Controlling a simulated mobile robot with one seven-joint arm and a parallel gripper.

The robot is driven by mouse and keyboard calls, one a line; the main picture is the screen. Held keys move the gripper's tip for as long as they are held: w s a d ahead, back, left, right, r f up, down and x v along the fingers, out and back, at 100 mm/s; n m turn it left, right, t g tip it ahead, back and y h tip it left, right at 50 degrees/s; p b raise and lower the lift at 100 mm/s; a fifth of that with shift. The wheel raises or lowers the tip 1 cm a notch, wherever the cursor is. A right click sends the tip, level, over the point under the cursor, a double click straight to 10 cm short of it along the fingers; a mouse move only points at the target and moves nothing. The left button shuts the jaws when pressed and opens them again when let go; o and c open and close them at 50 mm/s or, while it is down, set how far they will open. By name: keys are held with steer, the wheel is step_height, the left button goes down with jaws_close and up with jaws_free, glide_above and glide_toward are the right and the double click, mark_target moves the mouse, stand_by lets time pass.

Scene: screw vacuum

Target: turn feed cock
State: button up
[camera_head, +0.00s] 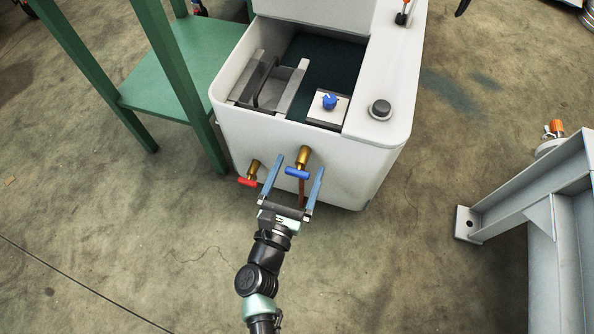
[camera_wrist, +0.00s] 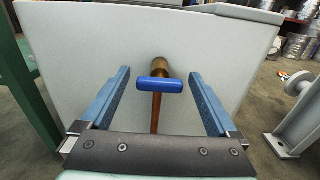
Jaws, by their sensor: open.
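Two brass cocks stick out of the front wall of a white tank machine (camera_head: 352,158). One cock has a blue T-handle (camera_head: 297,173), the other a red handle (camera_head: 247,182) to its left. The pictures do not say which one is the feed cock. My gripper (camera_head: 299,167) is open, its blue fingers pointing at the wall on either side of the blue handle. In the wrist view the blue handle (camera_wrist: 160,85) lies level between the fingers, apart from both. A copper-coloured pipe (camera_wrist: 155,112) runs down below it. The red handle is out of the wrist view.
A green table frame (camera_head: 180,80) stands close at the left of the machine. A grey metal frame (camera_head: 535,195) stands at the right. The machine's top carries a blue knob (camera_head: 329,101) and a dark round knob (camera_head: 380,109). The concrete floor in front is clear.

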steer(key=c, duration=1.4)
